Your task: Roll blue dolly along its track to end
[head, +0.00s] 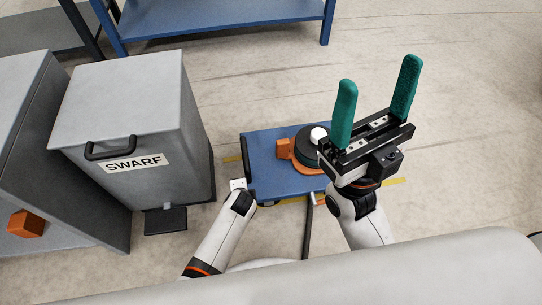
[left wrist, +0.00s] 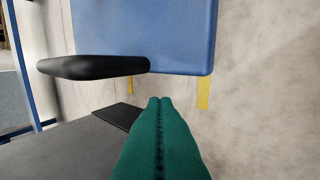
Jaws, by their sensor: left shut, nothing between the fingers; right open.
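The blue dolly (head: 268,178) is a flat blue platform with a black bar handle (head: 248,167) on its left edge. Yellow track strips (head: 394,182) show on the floor at its sides. In the left wrist view the dolly (left wrist: 150,30), its handle (left wrist: 95,67) and a yellow strip (left wrist: 203,92) show. My left gripper (left wrist: 160,101) is shut and empty, its green fingertips near the handle; I cannot tell whether they touch. In the head view its fingers are hidden. My right gripper (head: 376,88) is open and empty, raised over the dolly's right part, which it partly hides.
A dark round part with a white top (head: 309,145) and an orange block (head: 284,148) sit on the dolly. A grey SWARF bin (head: 140,115) with a black pedal (head: 165,220) stands left. A blue bench (head: 220,18) is at the back. Floor on the right looks clear.

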